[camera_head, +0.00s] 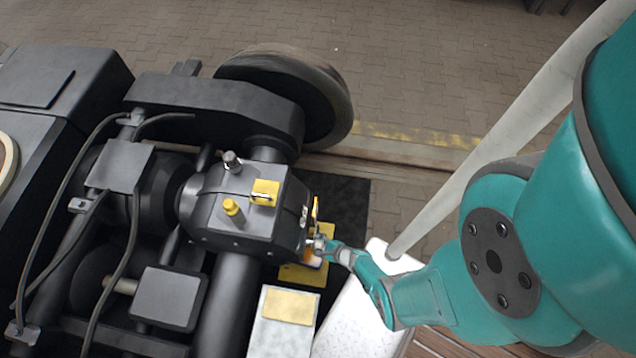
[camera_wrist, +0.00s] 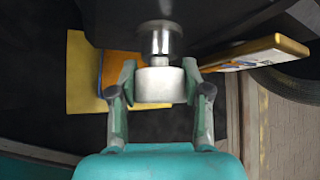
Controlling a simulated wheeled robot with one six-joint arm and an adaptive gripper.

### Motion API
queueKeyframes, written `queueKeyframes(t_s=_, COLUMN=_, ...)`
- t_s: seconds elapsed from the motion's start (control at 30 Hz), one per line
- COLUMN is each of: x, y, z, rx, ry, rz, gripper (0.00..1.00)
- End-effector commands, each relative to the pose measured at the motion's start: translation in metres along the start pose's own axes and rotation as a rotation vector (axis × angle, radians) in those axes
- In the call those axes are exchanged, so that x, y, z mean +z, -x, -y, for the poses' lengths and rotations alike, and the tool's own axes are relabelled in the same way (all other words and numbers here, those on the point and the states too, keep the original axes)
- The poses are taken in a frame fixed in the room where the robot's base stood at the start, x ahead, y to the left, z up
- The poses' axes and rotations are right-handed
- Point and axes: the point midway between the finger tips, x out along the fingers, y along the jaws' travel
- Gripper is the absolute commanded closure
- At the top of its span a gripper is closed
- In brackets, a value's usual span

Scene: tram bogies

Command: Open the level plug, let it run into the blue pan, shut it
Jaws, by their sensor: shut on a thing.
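My gripper (camera_wrist: 157,88) is shut on a pale metal plug head (camera_wrist: 153,82) in the wrist view, one finger on each side. A shinier metal neck (camera_wrist: 159,38) joins the head to the dark gearbox above. In the head view my gripper (camera_head: 322,245) is at the lower right side of the dark gearbox (camera_head: 245,205), where the plug is mostly hidden by the fingers. I see no clearly blue pan. An orange surface (camera_wrist: 118,66) beside a yellow sheet (camera_wrist: 80,75) lies below and behind the plug. No running oil can be made out.
A yellow-edged plate (camera_wrist: 262,52) juts out close right of my gripper. A grey box with a yellow top (camera_head: 290,305) and a white speckled surface (camera_head: 355,335) stand near my wrist. A wheel (camera_head: 300,85) is behind the gearbox.

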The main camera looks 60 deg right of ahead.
Motion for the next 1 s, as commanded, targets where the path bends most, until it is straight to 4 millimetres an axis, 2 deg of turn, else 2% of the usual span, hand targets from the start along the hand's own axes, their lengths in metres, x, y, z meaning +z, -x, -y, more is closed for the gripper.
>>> queueKeyframes(t_s=1.0, x=0.0010, y=-0.0003, z=-0.0009, rx=-0.160, ry=0.163, rz=0.004, gripper=0.87)
